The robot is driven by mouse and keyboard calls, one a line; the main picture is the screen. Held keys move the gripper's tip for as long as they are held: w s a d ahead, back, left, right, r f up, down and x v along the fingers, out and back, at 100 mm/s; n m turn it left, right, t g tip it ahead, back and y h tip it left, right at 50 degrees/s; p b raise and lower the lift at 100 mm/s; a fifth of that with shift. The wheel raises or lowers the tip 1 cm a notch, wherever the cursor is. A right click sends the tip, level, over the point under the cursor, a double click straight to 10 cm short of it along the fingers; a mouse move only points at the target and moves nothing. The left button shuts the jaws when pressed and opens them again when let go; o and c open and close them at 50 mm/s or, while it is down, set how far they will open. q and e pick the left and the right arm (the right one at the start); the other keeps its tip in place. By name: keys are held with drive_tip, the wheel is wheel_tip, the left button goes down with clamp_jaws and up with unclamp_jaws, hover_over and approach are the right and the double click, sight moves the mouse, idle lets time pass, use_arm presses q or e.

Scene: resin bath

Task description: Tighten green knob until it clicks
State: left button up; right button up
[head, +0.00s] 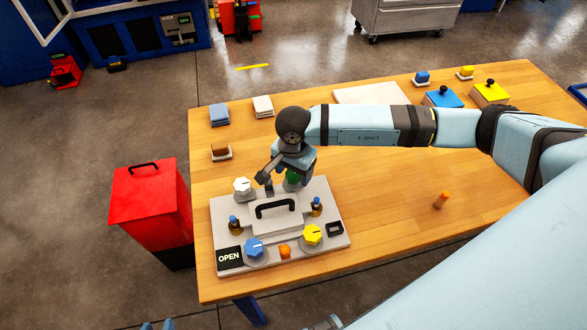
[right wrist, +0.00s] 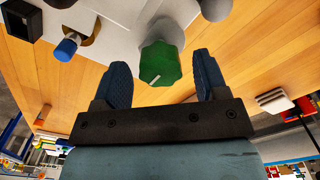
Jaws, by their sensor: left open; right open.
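The green knob (head: 293,179) is at the back right of a light grey panel (head: 222,215) on the wooden table. In the head view it is partly hidden by my right gripper (head: 283,181). In the right wrist view the green knob (right wrist: 161,63), with a white pointer line, sits between the spread fingers of my right gripper (right wrist: 161,66). Gaps show on both sides, so the fingers are not closed on it. Only the blue fingertips of my left gripper (head: 159,325) show at the bottom edge of the head view, apart and empty.
The panel also carries a white knob (head: 242,186), a blue knob (head: 254,248), a yellow knob (head: 312,236), a black handle (head: 275,206) and a sign reading OPEN (head: 229,257). A red bin (head: 148,195) stands left of the table. An orange cylinder (head: 441,200) stands at right.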

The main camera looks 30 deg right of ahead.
drive_tip(key=c, duration=0.9)
drive_tip(key=shift+c, duration=0.2)
drive_tip(key=shift+f, duration=0.1)
